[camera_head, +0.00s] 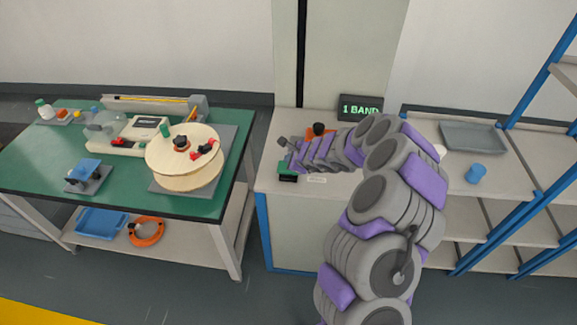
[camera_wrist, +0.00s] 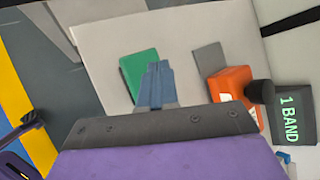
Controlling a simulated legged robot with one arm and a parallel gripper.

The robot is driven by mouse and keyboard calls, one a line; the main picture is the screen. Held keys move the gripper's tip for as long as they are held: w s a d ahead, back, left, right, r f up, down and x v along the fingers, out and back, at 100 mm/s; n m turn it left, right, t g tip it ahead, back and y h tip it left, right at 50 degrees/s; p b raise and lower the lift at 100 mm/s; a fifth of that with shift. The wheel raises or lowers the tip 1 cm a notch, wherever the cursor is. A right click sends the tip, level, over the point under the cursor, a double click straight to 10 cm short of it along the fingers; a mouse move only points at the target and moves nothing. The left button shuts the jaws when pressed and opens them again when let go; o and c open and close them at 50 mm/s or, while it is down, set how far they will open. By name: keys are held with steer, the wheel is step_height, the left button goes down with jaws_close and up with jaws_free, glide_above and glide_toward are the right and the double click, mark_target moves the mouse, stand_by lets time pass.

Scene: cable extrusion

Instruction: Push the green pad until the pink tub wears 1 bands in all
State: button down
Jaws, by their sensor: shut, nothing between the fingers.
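The green pad (camera_head: 285,167) lies near the left front of the light-topped bench, and it also shows in the wrist view (camera_wrist: 137,70). My gripper (camera_wrist: 157,66) is shut and empty, with its blue-grey fingertips over the right part of the pad in the wrist view. I cannot tell whether the fingertips touch the pad. The sign (camera_head: 360,107) reads "1 BAND", and it also shows in the wrist view (camera_wrist: 291,115). I do not see a pink tub in either view.
An orange device (camera_wrist: 230,84) with a black knob stands to the right of the pad in the wrist view, near a flat grey plate (camera_wrist: 209,57). A grey tray (camera_head: 474,136) and blue cup (camera_head: 475,173) lie right. A green-topped table (camera_head: 50,170) stands left.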

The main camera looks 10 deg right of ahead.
steer(key=shift+r+p, duration=2)
steer(key=shift+r, duration=0.4)
steer(key=shift+f, duration=0.1)
